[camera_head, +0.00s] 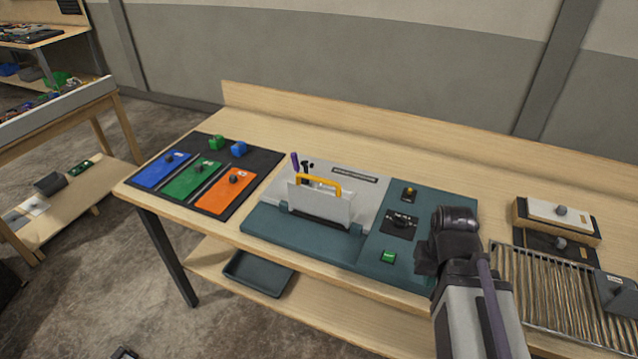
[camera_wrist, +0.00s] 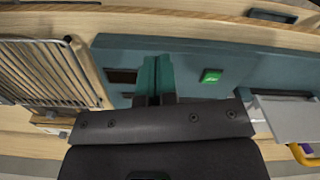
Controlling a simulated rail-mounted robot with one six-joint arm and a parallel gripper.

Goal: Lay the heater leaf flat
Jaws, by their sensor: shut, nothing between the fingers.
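The heater leaf (camera_head: 320,205) is a pale grey panel with a yellow handle (camera_head: 318,181). It stands up steeply from its hinge at the front of the teal console (camera_head: 285,229). In the wrist view the leaf (camera_wrist: 288,119) shows at the right edge, with part of its handle (camera_wrist: 303,153). My gripper (camera_wrist: 155,76) is shut and empty, with its two teal fingers together over the console's right part. It is well to the right of the leaf in the head view and touches neither leaf nor handle. In the head view, my wrist hides the fingertips.
A green button (camera_head: 388,257), a dark knob (camera_head: 401,222) and an amber switch (camera_head: 410,193) sit on the console's right part. Purple and black tool handles (camera_head: 296,162) stand behind the leaf. Coloured panels (camera_head: 197,178) lie left; a wire rack (camera_head: 555,295) lies right.

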